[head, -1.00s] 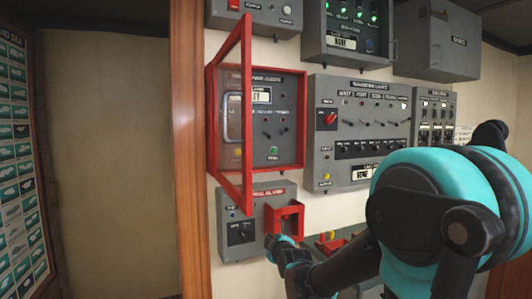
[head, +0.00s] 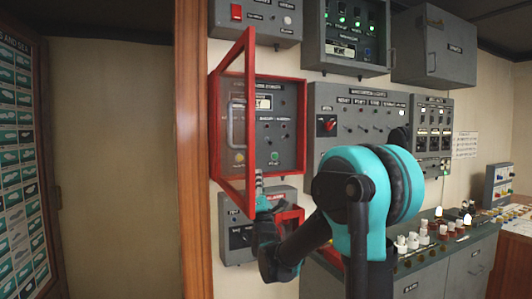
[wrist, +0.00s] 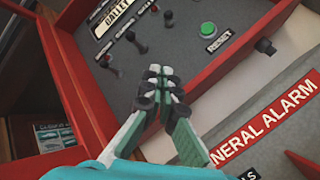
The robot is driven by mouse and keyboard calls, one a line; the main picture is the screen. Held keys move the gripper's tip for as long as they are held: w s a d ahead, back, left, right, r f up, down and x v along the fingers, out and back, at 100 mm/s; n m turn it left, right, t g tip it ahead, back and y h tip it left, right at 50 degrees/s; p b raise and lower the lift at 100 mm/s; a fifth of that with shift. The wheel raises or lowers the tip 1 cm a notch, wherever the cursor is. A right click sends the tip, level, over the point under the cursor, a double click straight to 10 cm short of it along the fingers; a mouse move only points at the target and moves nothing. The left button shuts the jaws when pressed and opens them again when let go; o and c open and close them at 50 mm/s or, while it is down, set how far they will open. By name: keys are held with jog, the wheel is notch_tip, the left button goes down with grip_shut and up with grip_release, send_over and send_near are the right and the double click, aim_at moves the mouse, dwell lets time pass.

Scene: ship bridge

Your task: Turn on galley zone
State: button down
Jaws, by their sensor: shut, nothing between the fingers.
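The red-framed panel (head: 290,125) hangs on the wall with its glazed red door (head: 222,125) swung open to the left. In the wrist view its grey face carries a partly cut-off label (wrist: 112,14) that seems to read GALLEY, several dark toggle switches, one of them a toggle (wrist: 136,41) just above my fingertips, and a green button (wrist: 208,30) marked RESET. My gripper (head: 259,178) is shut and empty at the panel's lower edge, near the door. In the wrist view my gripper (wrist: 163,76) points up at the panel face; contact cannot be told.
Below is the general alarm box (head: 237,236) with a red guard (head: 291,213), partly behind my arm. The larger switch panel (head: 345,110) is to the right. A console (head: 455,250) with several knobs stands at lower right.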

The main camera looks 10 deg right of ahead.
jog(key=x, duration=0.9)
jog(key=shift+w, duration=0.1)
jog(key=d+r, duration=0.2)
jog(key=shift+w+d, duration=0.2)
jog(key=shift+d, duration=0.1)
jog(key=shift+d+r, duration=0.2)
jog(key=shift+d, duration=0.25)
jog(key=shift+s+d+r+n+g+y, duration=0.1)
jog(key=shift+s+r+n+g+y, duration=0.15)
jog(key=shift+g, duration=0.4)
jog(key=shift+s+d+r+n+g+y, duration=0.1)
jog(key=shift+s+r+n+g+y, duration=0.2)
jog(key=shift+g, duration=0.35)
jog(key=shift+s+r+n+g, duration=0.2)
jog(key=shift+r+n+g, duration=0.6)
jog(key=shift+g, duration=0.8)
jog(key=shift+r, duration=0.1)
